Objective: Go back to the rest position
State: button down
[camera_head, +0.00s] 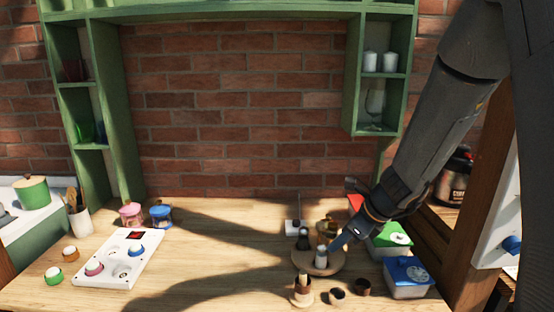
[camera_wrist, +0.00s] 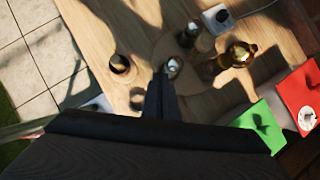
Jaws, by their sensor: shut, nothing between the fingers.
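My gripper (camera_head: 337,243) is shut and empty in the head view, at the end of my arm reaching in from the upper right. Its tips are beside a small white-and-brown bottle (camera_head: 321,256) on a round wooden board (camera_head: 318,268); I cannot tell if they touch it. In the wrist view the closed fingers (camera_wrist: 160,85) point toward the board (camera_wrist: 200,78), with the white-topped bottle (camera_wrist: 173,67) just past the tips.
A dark shaker (camera_head: 303,239) stands on the board. Red, green and blue boxes (camera_head: 408,290) are at right under my arm. A white panel (camera_head: 118,258) with coloured knobs lies at left. Small cups (camera_head: 337,296) stand in front. The table's middle is clear.

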jog(key=s+d+n+g+h+b, duration=0.1)
jog(key=s+n+h, duration=0.1)
jog(key=s+n, duration=0.7)
jog(key=s+d+f+n+g+h+b, duration=0.1)
jog(key=s+d+n+h, duration=0.1)
jog(key=s+n, duration=0.7)
jog(key=shift+d+f+n+g+h, duration=0.2)
jog(key=shift+n+g+h, duration=0.25)
jog(key=shift+n, duration=3.25)
